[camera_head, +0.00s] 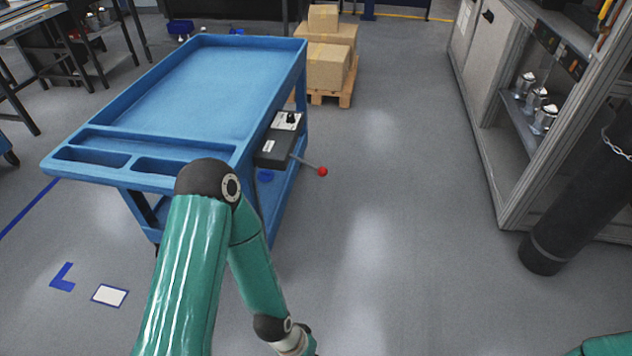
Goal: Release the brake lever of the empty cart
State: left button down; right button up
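The blue cart (215,85) stands at the left with an empty top tray. A dark brake box (275,148) with a pale label is mounted on its right side. The brake lever (308,164) sticks out from this box to the right and slightly down, and ends in a red knob (322,171). My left arm rises in front of the cart's near right corner and bends back down, and its gripper is below the picture's edge. Only a bit of my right arm shows at the bottom right corner. Neither gripper is in view, and nothing touches the lever.
Cardboard boxes (328,66) sit on a wooden pallet (346,90) behind the cart. A grey cabinet (497,120) with metal parts on a shelf stands at the right, with a dark cylinder (585,190) before it. The floor between cart and cabinet is clear.

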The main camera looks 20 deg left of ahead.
aim_at(322, 171)
jog(key=u, duration=0.1)
jog(key=i, duration=0.95)
jog(key=z, duration=0.1)
